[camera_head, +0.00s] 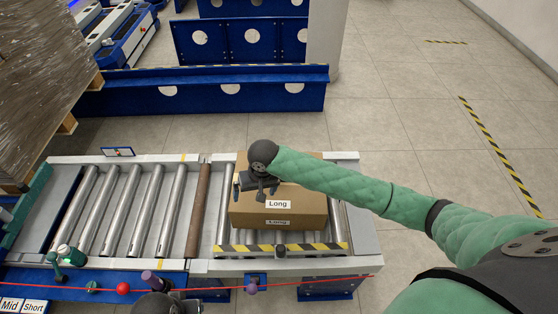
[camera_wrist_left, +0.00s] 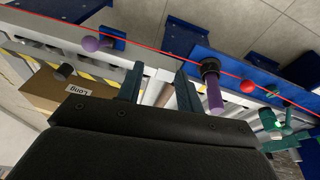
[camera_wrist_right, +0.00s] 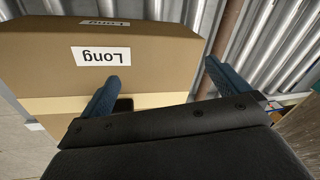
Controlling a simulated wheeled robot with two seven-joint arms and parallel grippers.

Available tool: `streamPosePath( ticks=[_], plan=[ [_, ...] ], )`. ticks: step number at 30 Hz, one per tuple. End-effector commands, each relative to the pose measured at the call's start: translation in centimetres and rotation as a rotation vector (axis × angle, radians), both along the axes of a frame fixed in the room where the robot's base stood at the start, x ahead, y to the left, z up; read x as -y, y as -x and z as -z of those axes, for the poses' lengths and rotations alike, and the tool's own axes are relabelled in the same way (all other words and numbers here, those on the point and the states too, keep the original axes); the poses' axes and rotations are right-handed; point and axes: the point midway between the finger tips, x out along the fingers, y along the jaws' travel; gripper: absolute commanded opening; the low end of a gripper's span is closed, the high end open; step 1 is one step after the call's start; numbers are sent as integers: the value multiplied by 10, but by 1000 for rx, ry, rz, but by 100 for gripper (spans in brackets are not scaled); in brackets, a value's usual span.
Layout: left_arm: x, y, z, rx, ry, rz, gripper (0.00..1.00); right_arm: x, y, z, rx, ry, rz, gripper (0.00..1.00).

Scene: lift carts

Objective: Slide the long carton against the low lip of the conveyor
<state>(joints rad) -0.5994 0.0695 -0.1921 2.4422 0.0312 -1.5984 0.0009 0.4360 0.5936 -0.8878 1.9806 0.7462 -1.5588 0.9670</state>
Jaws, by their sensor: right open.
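The long carton (camera_head: 282,201) is a brown box labelled "Long", lying on the right end of the roller conveyor. It also shows in the left wrist view (camera_wrist_left: 40,92) and fills the upper left of the right wrist view (camera_wrist_right: 150,62). The low lip (camera_head: 300,247) is a yellow-black striped strip on the conveyor's near edge, with a narrow gap to the carton's front face. My right gripper (camera_wrist_right: 158,85) is open at the carton's left end, one finger overlapping the carton, the other over rollers; contact is unclear. My left gripper (camera_wrist_left: 157,84) is open and empty near the conveyor's near side.
A dark knob (camera_head: 281,250) stands at the lip's middle. A purple handle (camera_head: 155,279), a red button (camera_head: 123,288) and a green-white device (camera_head: 66,253) are along the near edge, with a red cord. Bare rollers (camera_head: 140,205) lie left of the carton. A wrapped pallet (camera_head: 40,70) stands far left.

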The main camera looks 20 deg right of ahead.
Motion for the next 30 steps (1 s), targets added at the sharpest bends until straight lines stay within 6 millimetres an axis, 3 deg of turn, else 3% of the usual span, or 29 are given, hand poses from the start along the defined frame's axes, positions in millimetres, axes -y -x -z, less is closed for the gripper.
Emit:
streamPosePath(
  ticks=[7, 15, 22, 30],
  plan=[
    [11, 5, 4, -16, 19, 7, 36, 54, -50, -9, -65, 92, 164, 100],
    [18, 7, 6, -26, 32, 13, 36, 99, -80, -19, -109, 152, 310, 100],
    [19, 8, 4, -30, 32, 12, 36, 108, -85, -16, -119, 162, 342, 100],
    [13, 11, -4, -46, 18, 6, 36, 107, -85, 19, -119, 163, 341, 100]
  ],
)
